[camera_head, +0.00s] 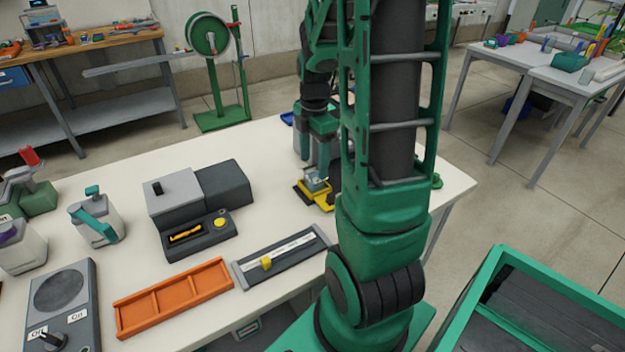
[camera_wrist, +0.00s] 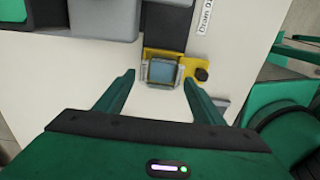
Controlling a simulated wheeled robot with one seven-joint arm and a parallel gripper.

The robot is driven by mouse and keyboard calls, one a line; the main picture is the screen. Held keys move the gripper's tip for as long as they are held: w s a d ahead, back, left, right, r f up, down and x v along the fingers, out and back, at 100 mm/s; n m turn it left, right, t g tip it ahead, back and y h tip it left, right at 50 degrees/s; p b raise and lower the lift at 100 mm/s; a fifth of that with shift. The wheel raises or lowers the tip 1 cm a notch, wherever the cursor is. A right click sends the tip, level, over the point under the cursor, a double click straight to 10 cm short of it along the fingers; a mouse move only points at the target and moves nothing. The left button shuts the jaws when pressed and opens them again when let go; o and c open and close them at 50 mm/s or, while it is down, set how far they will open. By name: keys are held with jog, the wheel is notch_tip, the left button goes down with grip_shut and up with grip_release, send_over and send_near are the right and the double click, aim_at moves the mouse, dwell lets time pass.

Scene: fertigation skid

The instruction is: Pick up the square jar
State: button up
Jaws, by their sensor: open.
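The square jar (camera_wrist: 162,72), a small clear block-like vessel with a bluish square top, sits at a yellow holder (camera_wrist: 197,66) in the wrist view. In the head view the jar (camera_head: 316,180) stands on the white table, partly hidden by my arm, with the yellow holder (camera_head: 304,193) around its foot. My gripper (camera_wrist: 159,78) is open and empty above the table. Its fingertips lie to the left and right of the jar in the wrist view, with gaps on both sides. I cannot tell how far above the jar they are.
Near the jar are a grey-black device (camera_head: 195,195), a slide gauge (camera_head: 285,258) and an orange tray (camera_head: 172,297). Several jugs, one with a teal handle (camera_head: 97,220), stand at the left. A green-rimmed bin (camera_head: 468,300) is at the lower right. White table top is bare between them.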

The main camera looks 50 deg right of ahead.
aim_at(314, 170)
jog(key=shift+s+f, duration=0.1)
jog(key=shift+f, duration=1.85)
jog(key=shift+c, duration=0.5)
jog(key=c, duration=0.7)
jog(key=shift+o, duration=0.2)
